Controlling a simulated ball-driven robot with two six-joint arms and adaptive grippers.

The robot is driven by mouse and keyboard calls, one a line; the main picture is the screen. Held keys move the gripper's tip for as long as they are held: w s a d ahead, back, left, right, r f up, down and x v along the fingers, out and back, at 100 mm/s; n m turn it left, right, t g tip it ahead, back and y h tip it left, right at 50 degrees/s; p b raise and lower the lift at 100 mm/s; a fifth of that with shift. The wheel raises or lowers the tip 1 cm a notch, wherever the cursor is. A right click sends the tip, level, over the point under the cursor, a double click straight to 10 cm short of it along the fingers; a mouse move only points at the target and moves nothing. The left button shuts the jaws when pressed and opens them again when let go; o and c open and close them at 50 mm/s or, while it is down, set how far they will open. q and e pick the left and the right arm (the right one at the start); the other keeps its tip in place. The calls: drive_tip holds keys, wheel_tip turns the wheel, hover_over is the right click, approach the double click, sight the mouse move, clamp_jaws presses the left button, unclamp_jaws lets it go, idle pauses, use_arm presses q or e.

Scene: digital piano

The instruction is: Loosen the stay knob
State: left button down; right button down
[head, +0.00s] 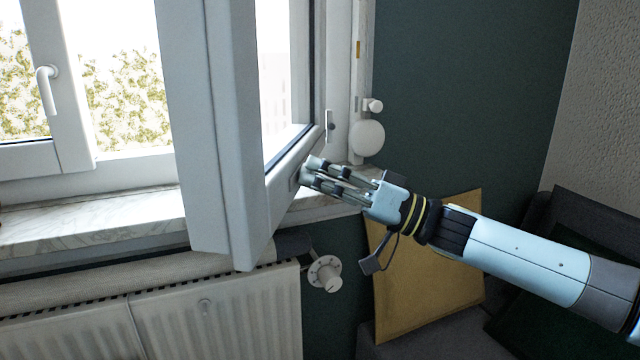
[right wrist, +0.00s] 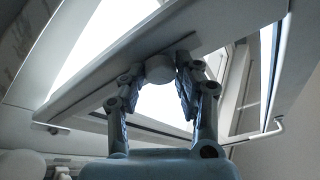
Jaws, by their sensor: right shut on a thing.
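The stay knob (right wrist: 159,68) is a pale round knob on the lower rail of the open window sash (head: 222,130). In the right wrist view it sits between my fingertips. In the head view my fingers mostly hide it. My right gripper (head: 308,172) reaches in from the right to the sash's lower rail. It is shut on the knob, with one finger on each side, as the right wrist view (right wrist: 160,80) also shows. My left gripper is not in view.
A marble sill (head: 90,222) and a white radiator (head: 220,315) with a round valve (head: 325,274) lie below the window. A white disc (head: 367,138) is on the wall right of the frame. A yellow cushion (head: 430,270) stands behind my right forearm.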

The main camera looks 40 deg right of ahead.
use_arm(q)
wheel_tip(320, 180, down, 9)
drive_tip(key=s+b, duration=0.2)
drive_tip(key=b, duration=0.6)
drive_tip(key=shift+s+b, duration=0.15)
drive_tip(key=shift+b, duration=0.15)
use_arm(e)
drive_tip(key=n+g, duration=0.2)
drive_tip(key=n, duration=0.9)
drive_tip(key=n+g, duration=0.3)
drive_tip(key=n, duration=0.8)
drive_tip(key=n+g, duration=0.3)
drive_tip(key=n, duration=0.9)
drive_tip(key=shift+w+d+r, duration=0.1)
drive_tip(key=shift+d+r, duration=0.05)
drive_tip(key=shift+r, duration=0.25)
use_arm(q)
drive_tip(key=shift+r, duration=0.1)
use_arm(e)
drive_tip(key=shift+g+h, duration=0.3)
drive_tip(key=c, duration=0.9)
unclamp_jaws()
drive_tip(key=shift+c, duration=0.2)
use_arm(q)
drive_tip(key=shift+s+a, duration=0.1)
use_arm(e)
drive_tip(key=shift+r, duration=0.1)
